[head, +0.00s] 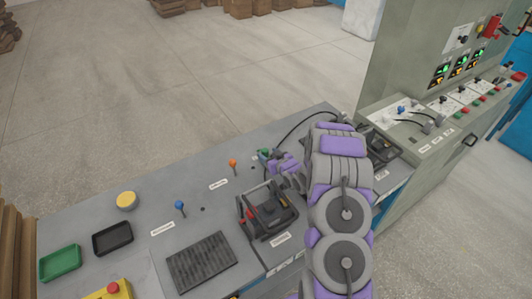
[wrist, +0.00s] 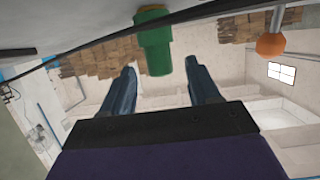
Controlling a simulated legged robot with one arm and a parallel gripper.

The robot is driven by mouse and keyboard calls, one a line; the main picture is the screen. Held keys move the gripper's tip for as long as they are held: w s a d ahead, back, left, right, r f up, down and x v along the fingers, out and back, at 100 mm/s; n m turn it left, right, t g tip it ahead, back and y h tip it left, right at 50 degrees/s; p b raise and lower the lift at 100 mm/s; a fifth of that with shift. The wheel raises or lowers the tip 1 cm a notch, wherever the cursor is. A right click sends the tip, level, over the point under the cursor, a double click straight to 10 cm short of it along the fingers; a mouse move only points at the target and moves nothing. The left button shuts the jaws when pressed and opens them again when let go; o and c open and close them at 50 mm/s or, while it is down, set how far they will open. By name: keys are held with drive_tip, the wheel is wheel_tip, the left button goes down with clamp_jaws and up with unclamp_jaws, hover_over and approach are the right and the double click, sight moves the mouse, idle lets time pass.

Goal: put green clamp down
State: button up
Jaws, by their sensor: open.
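The green clamp (wrist: 153,45) shows in the wrist view as a green cylinder with a wider collar, just beyond the fingertips and roughly between them. My gripper (wrist: 160,68) is open, with a finger on each side and a clear gap to the clamp's sides. In the head view a small bit of the green clamp (head: 263,153) shows beside my purple and grey gripper (head: 275,163), at the far side of the bench. My arm hides part of that area. Whether the clamp touches the bench cannot be told.
An orange-knobbed lever (head: 233,164) stands left of the gripper, and a blue-knobbed one (head: 180,207) farther left. A black device (head: 267,211) sits nearer on the grey bench (head: 140,235). A black cable (head: 291,133) arcs behind the gripper. A control console (head: 445,115) stands at right.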

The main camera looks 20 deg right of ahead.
drive_tip(key=s+a+r+g+h+p, duration=0.15)
drive_tip(key=s+r+g+h, duration=0.45)
drive_tip(key=s+r, duration=1.25)
drive_tip(key=s+a+r+g+y, duration=0.1)
drive_tip(key=s+a+r+g, duration=0.2)
drive_tip(key=s, duration=0.8)
drive_tip(key=s+a+r+m+g+y, duration=0.1)
drive_tip(key=s+a+r+g, duration=0.2)
drive_tip(key=s+a, duration=0.3)
drive_tip(key=s+a+r+g+y, duration=0.1)
drive_tip(key=s+a+r+g, duration=0.2)
drive_tip(key=s, duration=1.3)
drive_tip(key=shift+s+a+m+g+y, duration=0.3)
drive_tip(key=shift+s+a+m+y, duration=0.1)
drive_tip(key=shift+a, duration=0.55)
